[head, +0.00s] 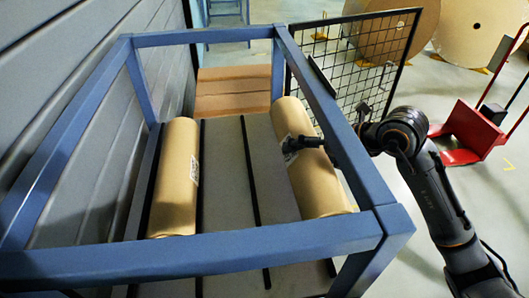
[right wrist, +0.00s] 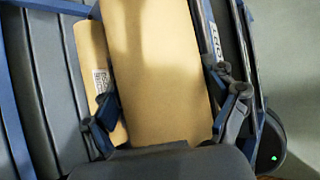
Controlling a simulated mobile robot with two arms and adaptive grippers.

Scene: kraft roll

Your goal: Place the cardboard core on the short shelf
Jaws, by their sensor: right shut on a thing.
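A brown cardboard core (head: 316,182) lies lengthwise along the right side of a blue-framed rack (head: 190,258). My right gripper (head: 295,146) reaches in from the right over the rack's side rail and is shut on this core around its middle. In the right wrist view the held core (right wrist: 158,70) fills the space between the two fingers. A second brown core (head: 175,178) with a white label lies on the left side of the deck, apart from the gripper. I cannot tell whether the held core touches the deck. My left gripper is not in view.
Grey deck (head: 222,185) with dark strips is bare between the two cores. A brown box (head: 232,88) stands behind the rack. A black mesh panel (head: 355,60), large kraft rolls (head: 475,30) and a red pallet jack (head: 470,135) are beyond. A grey wall runs along the left.

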